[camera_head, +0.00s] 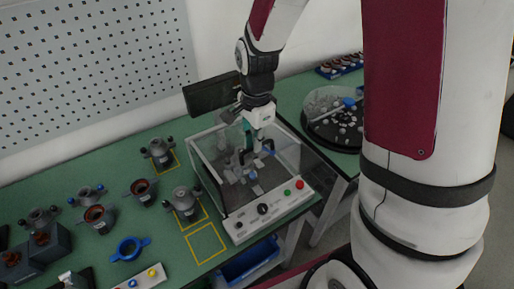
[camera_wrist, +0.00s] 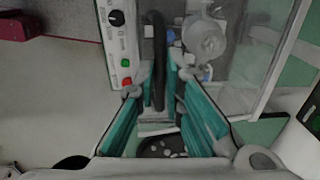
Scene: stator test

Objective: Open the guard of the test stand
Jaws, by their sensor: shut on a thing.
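The test stand (camera_head: 250,220) is on the green bench, with a clear box-shaped guard (camera_head: 205,162) over its fixture. The guard looks closed down over the stand. My gripper (camera_head: 251,150) reaches down to the guard from above. In the wrist view its teal fingers (camera_wrist: 160,86) are on either side of a black bar handle (camera_wrist: 156,45) and shut on it. Behind the clear panel a round, pale metal part (camera_wrist: 203,40) shows. The handle is mostly hidden by my gripper in the head view.
The stand's front panel has a black knob (camera_head: 264,209), a green button (camera_head: 287,193) and a red button (camera_head: 300,184). A dark monitor (camera_head: 211,95) stands behind. A round tray (camera_head: 335,122) is to the right. Several stators (camera_head: 184,200) stand to the left.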

